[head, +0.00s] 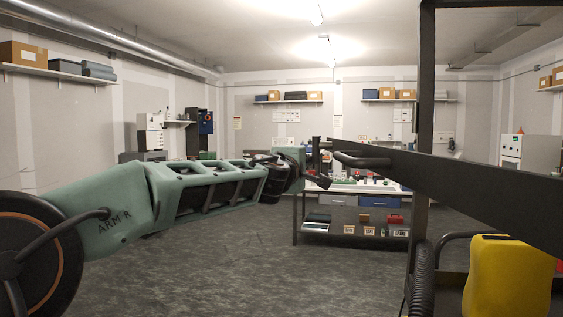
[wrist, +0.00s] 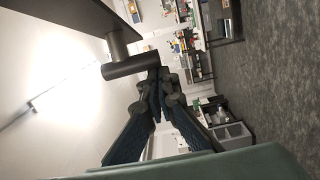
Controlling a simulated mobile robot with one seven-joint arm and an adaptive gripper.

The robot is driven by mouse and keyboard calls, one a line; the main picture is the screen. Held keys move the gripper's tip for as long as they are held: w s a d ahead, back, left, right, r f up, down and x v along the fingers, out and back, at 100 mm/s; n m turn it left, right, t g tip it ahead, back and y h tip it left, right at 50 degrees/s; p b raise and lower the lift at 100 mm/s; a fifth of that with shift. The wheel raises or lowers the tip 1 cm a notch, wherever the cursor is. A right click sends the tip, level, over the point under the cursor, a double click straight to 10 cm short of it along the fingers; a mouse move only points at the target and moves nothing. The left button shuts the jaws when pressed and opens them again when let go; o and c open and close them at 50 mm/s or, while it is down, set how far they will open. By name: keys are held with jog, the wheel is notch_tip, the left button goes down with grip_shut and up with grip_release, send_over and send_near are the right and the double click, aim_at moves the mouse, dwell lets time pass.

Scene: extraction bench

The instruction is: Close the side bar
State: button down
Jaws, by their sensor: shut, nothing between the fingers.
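The side bar (head: 450,182) is a long dark beam that runs from the right edge, past a dark upright post, to the middle of the head view. A dark round handle (head: 360,160) sticks out near its free end. In the wrist view the bar (wrist: 65,12) is at the top left, with the T-shaped handle (wrist: 125,69) below it. My gripper (head: 322,172) is just left of the handle. In the wrist view my gripper (wrist: 156,80) is shut and empty, its tips beside the handle's right end. I cannot tell whether they touch.
A dark post (head: 425,120) stands at the right. A yellow container (head: 508,275) is at the lower right. Behind the bar is a workbench (head: 345,240) with a lower shelf holding small items. The grey floor (head: 230,260) at the centre left is clear.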

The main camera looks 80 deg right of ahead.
jog(key=s+d+m+g+y+p, duration=0.1)
jog(key=s+m+g+y+p, duration=0.2)
jog(key=s, duration=2.1)
jog(key=shift+s+m+g, duration=0.15)
jog(key=shift+m+g, duration=0.75)
jog(key=shift+g, duration=1)
jog(key=w+d+b, duration=0.1)
jog(key=w+d, duration=0.1)
jog(key=w, duration=0.3)
jog(key=b+v, duration=0.4)
jog(key=v, duration=0.6)
jog(key=shift+w+d+t+b, duration=0.2)
jog(key=shift+d+t+b, duration=0.1)
jog(key=shift+b, duration=0.1)
jog(key=shift+a, duration=0.1)
